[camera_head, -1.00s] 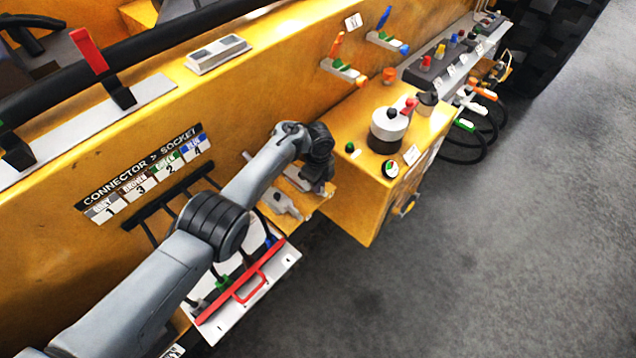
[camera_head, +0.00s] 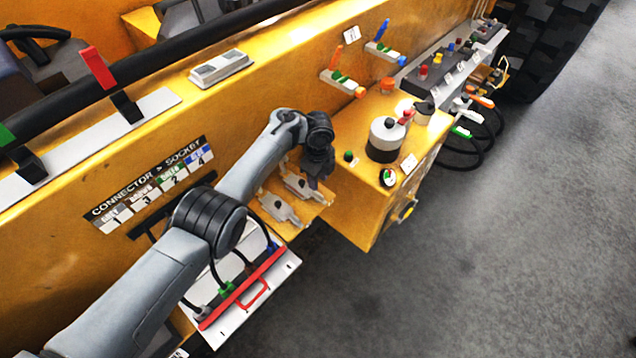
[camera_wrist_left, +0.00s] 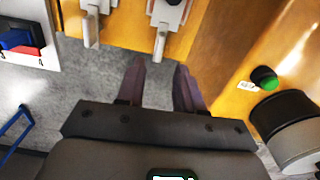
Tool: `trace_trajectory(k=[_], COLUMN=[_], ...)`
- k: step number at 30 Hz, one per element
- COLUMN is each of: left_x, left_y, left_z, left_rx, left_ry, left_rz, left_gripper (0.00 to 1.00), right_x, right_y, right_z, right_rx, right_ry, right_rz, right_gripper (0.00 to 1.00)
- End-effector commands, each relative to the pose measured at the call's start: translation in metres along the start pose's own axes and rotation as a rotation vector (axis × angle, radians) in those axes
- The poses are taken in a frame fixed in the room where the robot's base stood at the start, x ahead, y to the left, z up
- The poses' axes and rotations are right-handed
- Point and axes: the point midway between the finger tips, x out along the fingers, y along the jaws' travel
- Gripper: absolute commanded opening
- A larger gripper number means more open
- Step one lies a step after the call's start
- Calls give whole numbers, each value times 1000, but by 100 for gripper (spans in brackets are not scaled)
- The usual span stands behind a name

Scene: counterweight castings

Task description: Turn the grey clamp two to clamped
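Two grey toggle clamps sit side by side on a yellow ledge. The nearer one (camera_head: 279,209) lies left of the other clamp (camera_head: 306,187), which my left gripper (camera_head: 315,184) partly overlaps in the head view. No number is readable on either, so I cannot tell which is two. In the left wrist view, one clamp (camera_wrist_left: 92,24) is at top left and the other clamp (camera_wrist_left: 163,28) is at top centre, just beyond the fingertips. My left gripper (camera_wrist_left: 160,74) is open, with an empty gap between its fingers. My right gripper is out of view.
A yellow box (camera_head: 350,205) with a silver-and-black cylinder (camera_head: 386,140) and a green-topped button (camera_wrist_left: 265,78) stands right of the clamps. A white connector panel (camera_head: 225,325) with a red handle is at the left. Grey floor (camera_head: 460,270) is open in front.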

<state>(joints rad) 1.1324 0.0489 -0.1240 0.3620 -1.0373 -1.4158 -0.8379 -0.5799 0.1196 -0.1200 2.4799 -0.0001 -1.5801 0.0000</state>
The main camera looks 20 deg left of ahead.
Motion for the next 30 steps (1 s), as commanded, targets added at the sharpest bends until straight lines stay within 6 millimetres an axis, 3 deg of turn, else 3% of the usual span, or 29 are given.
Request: trace_trajectory(k=[1,7,25,30], left_x=[-11,-30,-36,-55], left_y=[-1,0,0,0], left_z=[0,0,0,0], left_rx=[0,-1,0,0], left_ry=[-1,0,0,-1], left_rz=[-2,0,0,-1], left_gripper=[36,36,36,36], right_x=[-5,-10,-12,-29], right_y=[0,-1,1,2], right_z=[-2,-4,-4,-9], right_rx=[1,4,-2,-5], right_ry=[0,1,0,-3], right_rz=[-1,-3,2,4], right_gripper=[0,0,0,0])
